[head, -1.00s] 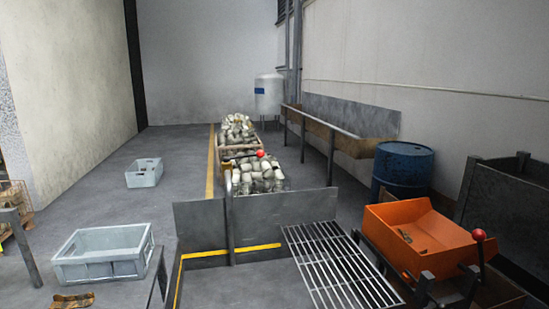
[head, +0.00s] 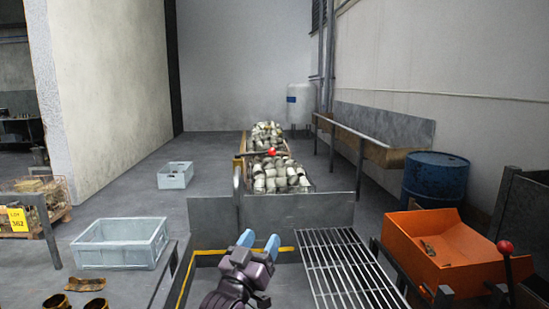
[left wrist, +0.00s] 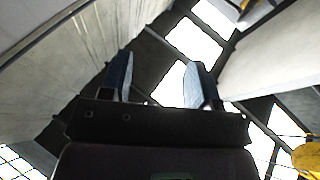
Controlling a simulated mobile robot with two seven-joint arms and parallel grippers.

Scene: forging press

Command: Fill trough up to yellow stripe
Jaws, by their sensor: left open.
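The grey metal trough (head: 213,272) is low in the middle of the head view, with a yellow stripe (head: 215,252) along its inside walls. The part of its floor that shows looks bare; my left arm hides some of it. My left gripper (head: 259,241) is over the trough, its blue fingers apart and empty. In the left wrist view the open fingers (left wrist: 160,82) hold nothing. Pale cylindrical pieces (head: 281,177) are heaped behind the trough's back wall, beyond my gripper's reach as it stands. A red-knobbed lever (head: 272,153) rises by the heap. My right gripper is not in view.
A slatted grate (head: 345,270) lies right of the trough. Beyond it are an orange bin (head: 425,245), another red-knobbed lever (head: 505,247) and a blue drum (head: 436,178).

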